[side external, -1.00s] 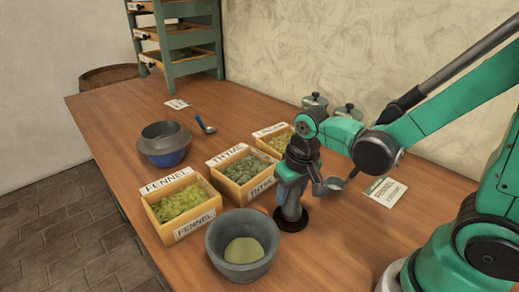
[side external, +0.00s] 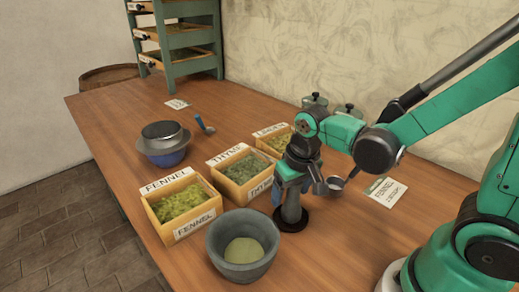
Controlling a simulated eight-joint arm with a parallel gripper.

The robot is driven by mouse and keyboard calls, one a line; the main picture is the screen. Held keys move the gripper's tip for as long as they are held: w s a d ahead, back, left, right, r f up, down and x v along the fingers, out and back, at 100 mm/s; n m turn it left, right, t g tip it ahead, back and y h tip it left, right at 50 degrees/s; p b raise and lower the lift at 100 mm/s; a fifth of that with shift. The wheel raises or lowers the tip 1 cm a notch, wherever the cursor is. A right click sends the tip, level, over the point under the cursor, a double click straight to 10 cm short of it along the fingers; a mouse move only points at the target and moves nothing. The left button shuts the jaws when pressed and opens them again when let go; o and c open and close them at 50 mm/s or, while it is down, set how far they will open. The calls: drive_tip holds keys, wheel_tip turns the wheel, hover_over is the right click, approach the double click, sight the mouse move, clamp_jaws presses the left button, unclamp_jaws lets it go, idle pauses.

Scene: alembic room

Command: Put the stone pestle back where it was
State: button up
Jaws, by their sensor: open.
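The grey stone pestle (side external: 291,209) stands upright on a round black base (side external: 303,224), to the right of the mortar. My gripper (side external: 288,192) points down around the pestle's upper part. Its fingers are open, with one blue finger showing at the pestle's left. The pestle's top is hidden by the gripper, and I cannot tell whether a finger still touches it. The grey stone mortar (side external: 218,240) stands at the front of the table with pale green powder inside.
Boxes of fennel (side external: 181,207) and thyme (side external: 240,171) and a third herb box (side external: 273,140) stand left of and behind my gripper. The front right table is clear.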

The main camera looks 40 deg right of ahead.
drive_tip(key=r, duration=0.3)
drive_tip(key=s+r, duration=0.1)
drive_tip(key=r, duration=0.3)
drive_tip(key=s+r, duration=0.1)
drive_tip(key=r, duration=0.3)
drive_tip(key=shift+a, duration=0.25)
drive_tip(key=n+t, duration=0.1)
drive_tip(key=f+t, duration=0.1)
drive_tip(key=t, duration=0.1)
drive_tip(key=shift+d+f+n, duration=0.1)
drive_tip(key=shift+f+n, duration=0.2)
drive_tip(key=shift+n, duration=0.1)
drive_tip(key=shift+w+d+f+n+t+y, duration=0.15)
drive_tip(key=shift+f+n+t, duration=0.1)
drive_tip(key=shift+t, duration=0.25)
drive_tip(key=shift+w+a+f+n+t+y, duration=0.15)
drive_tip(key=shift+n+t, duration=0.1)
drive_tip(key=shift+t, duration=0.25)
drive_tip(key=shift+d, duration=0.1)
